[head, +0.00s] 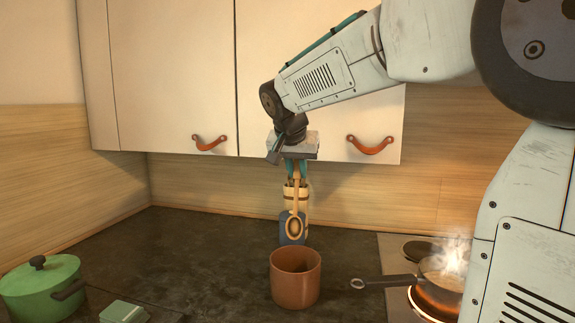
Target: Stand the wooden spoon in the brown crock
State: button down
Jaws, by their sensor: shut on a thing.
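My gripper (295,172) points down in the middle of the head view. It is shut on the wooden spoon (297,203), which hangs upright below it. The spoon's rounded end (293,228) is at the bottom and shows a ring-like outline. The brown crock (296,281) stands on the dark counter below the spoon in the picture. Its mouth is open toward me. The spoon's lower end appears above the crock's rim, apart from it; how far apart in depth I cannot tell.
A blue and cream object (285,239) stands behind the spoon. A steaming pan (440,280) sits on a glowing burner at the right, its handle (385,281) pointing toward the crock. A green pot (40,292) and green box (124,312) stand left. White cabinets (180,80) hang above.

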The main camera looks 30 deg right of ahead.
aim_at(297, 184)
jog(key=shift+f, duration=0.2)
jog(key=f, duration=0.4)
jog(key=shift+d+f, duration=0.2)
jog(key=shift+f, duration=5.25)
jog(key=shift+f, duration=0.35)
jog(key=c, duration=1.3)
grip_release()
jog(key=shift+o, duration=0.2)
jog(key=shift+a, duration=0.1)
